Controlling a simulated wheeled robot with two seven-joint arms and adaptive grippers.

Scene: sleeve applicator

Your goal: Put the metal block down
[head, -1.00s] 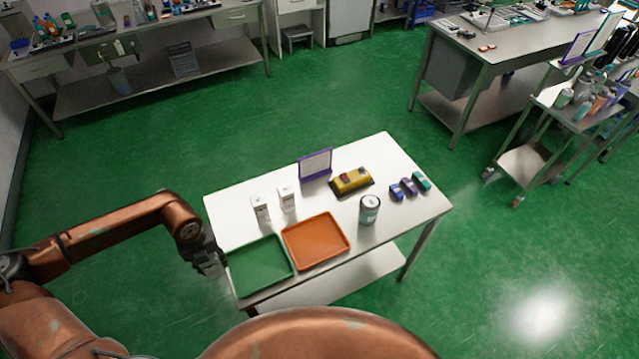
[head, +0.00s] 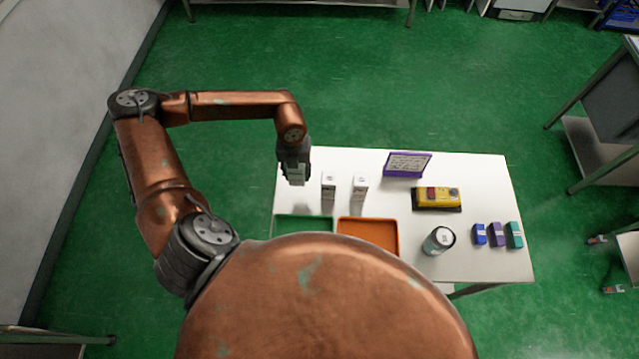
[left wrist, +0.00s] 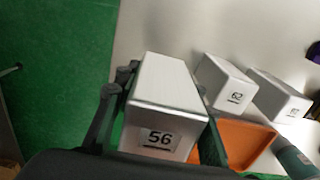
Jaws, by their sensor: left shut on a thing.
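My left gripper (head: 295,180) is shut on a metal block (left wrist: 165,95) marked 56. In the head view, the gripper points down at the left end of the white table (head: 470,172), left of two other pale metal blocks. The gripper's fingers lie on both sides of the held block in the left wrist view. One standing block (head: 328,185) reads 62 in the left wrist view (left wrist: 226,80). The other block (head: 360,187) stands to its right, its number hard to read. Whether the held block touches the table is unclear. My right gripper is not in view.
A green tray (head: 303,219) and an orange tray (head: 368,220) lie at the table's near side, partly hidden by my body. A purple-framed sign (head: 407,164), a yellow control box (head: 437,197), a can (head: 438,240) and three small coloured boxes (head: 497,235) stand farther right.

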